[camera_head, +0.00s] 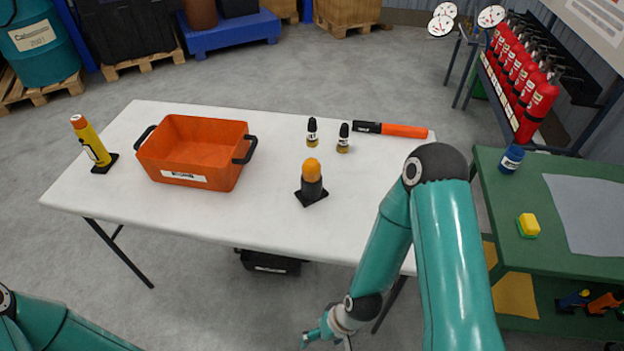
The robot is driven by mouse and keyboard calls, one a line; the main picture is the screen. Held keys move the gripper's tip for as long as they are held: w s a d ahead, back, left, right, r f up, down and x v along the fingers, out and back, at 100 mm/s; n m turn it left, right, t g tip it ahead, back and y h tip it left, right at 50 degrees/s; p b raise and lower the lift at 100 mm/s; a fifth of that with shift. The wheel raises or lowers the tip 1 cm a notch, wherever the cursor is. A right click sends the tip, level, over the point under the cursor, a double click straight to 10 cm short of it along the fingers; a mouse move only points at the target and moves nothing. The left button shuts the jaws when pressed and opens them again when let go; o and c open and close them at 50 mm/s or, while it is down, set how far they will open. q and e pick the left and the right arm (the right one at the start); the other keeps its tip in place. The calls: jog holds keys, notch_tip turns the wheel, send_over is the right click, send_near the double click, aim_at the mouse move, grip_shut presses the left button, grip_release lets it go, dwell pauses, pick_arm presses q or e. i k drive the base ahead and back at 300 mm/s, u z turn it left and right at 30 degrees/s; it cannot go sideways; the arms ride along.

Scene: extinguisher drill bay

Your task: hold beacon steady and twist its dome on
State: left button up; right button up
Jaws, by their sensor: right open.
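The beacon (312,190) stands upright on its flat dark square foot near the front middle of the white table (230,222). Its orange dome (312,167) sits on top of the dark body; I cannot tell whether it is locked on. My right gripper (325,343) is open at the bottom edge of the view, partly cut off, below the table's front edge and well apart from the beacon. My left arm shows only at the bottom left corner, and its gripper is out of view.
An orange bin (196,182) and a yellow bottle (91,143) stand left. A green cart (515,250) stands right. The table around the beacon is clear.

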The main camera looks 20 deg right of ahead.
aim_at(311, 169)
jog(key=u, duration=1.15)
jog(key=i, duration=0.15)
jog(key=z, duration=3.05)
jog(key=k, duration=1.05)
jog(key=u, duration=0.6)
jog(key=i, duration=0.8)
jog(key=u, duration=0.25)
